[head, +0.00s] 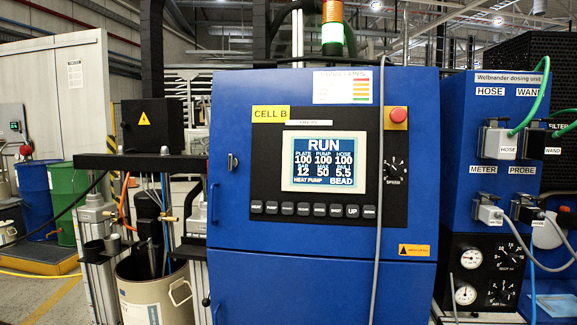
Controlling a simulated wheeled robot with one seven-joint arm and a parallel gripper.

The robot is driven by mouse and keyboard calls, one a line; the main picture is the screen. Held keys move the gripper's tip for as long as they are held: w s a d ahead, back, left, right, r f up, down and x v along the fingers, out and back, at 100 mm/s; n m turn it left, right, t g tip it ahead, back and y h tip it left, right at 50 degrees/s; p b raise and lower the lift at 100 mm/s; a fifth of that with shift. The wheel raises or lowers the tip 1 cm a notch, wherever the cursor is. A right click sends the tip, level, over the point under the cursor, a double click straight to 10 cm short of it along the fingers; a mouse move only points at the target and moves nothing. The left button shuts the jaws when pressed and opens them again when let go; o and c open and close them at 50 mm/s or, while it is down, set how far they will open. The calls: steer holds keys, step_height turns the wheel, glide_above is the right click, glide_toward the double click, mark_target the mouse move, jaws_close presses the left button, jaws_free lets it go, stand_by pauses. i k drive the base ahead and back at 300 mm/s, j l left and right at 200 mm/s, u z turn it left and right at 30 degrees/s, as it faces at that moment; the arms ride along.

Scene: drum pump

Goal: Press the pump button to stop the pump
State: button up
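A blue control cabinet (320,275) fills the middle of the head view. Its black panel holds a lit screen (323,163) reading RUN, with PLATE, PUMP and HOSE each at 100 and HEAT PUMP and BEAD along the bottom. Below the screen is a row of several small dark buttons (304,209). One button at the right reads UP (352,211); most other labels are too small to read surely, so I cannot tell which is the pump button. My gripper is not in view.
A red mushroom button (398,115) and a SPEED knob (394,166) are right of the screen. A grey hose (379,200) hangs down the cabinet front. A drum (155,290) stands under a pump frame at left; a dosing unit (490,160) with connectors and hoses is at right.

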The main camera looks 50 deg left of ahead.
mark_target(272, 207)
steer(key=u, duration=2.65)
